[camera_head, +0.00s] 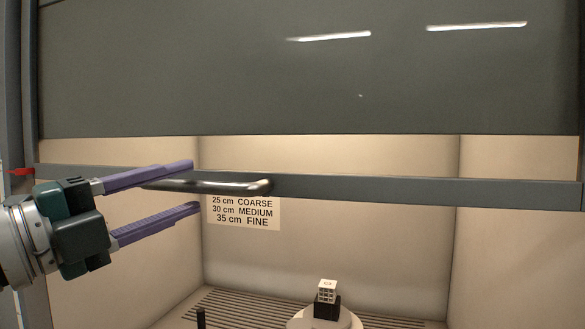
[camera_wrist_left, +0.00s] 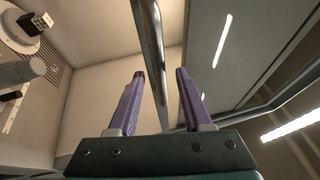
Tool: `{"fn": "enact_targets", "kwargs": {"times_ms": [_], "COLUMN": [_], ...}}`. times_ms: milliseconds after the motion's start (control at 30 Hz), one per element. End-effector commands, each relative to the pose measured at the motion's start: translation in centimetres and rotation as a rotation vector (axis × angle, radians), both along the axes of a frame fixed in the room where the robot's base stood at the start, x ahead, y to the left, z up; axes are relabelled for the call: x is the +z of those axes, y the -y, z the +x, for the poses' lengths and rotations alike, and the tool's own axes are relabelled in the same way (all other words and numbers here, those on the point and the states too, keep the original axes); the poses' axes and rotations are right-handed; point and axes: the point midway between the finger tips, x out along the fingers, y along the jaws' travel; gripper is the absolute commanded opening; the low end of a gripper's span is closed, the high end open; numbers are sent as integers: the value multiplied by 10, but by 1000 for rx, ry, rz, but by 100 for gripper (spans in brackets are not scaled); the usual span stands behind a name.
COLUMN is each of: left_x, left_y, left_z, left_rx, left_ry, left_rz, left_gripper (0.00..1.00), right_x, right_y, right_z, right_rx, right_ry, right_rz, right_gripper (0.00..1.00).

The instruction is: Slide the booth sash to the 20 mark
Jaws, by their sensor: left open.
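The booth sash shows as a grey lower rail (camera_head: 400,189) across the booth front, with a shiny metal bar handle (camera_head: 235,186) on it. The handle also shows in the left wrist view (camera_wrist_left: 152,45). My left gripper (camera_head: 197,187) is open at the handle's left part, one purple finger above the bar and one below. In the left wrist view the bar runs between the two fingers, with gaps visible on both sides. A red pointer (camera_head: 20,172) sits at the rail's left end. No scale numbers are readable. My right gripper is not in view.
A dark panel (camera_head: 300,85) covers the upper booth front. A sign (camera_head: 243,212) lists 25 cm coarse, 30 cm medium, 35 cm fine. Inside, a small lattice cube (camera_head: 327,291) sits on a black block on a round white stand (camera_head: 297,323). Slatted floor (camera_head: 235,308) lies around it.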

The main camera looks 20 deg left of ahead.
Motion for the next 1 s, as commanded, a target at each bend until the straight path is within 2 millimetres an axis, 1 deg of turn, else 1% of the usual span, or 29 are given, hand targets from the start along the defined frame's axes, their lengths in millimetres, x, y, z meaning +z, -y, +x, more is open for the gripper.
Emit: {"fn": "enact_targets", "kwargs": {"times_ms": [33, 100, 200, 533, 900, 967, 1000], "left_x": [4, 5, 5, 4, 4, 4, 4], "left_y": [2, 4, 6, 8, 8, 8, 8], "left_z": [7, 14, 20, 23, 23, 23, 23], "left_rx": [1, 1, 1, 1, 1, 1, 1], "left_ry": [3, 2, 1, -1, 0, 0, 1], "left_rz": [-2, -3, -3, -2, -1, -1, -1], "left_gripper": [50, 50, 50, 50, 8, 1, 0], "right_x": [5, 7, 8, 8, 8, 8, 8], "right_y": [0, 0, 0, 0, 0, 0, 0], "right_z": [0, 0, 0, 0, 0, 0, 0], "right_rx": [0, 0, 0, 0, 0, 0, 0], "right_ry": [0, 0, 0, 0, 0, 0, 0], "right_rz": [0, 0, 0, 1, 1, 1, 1], "right_gripper": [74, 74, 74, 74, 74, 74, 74]}}
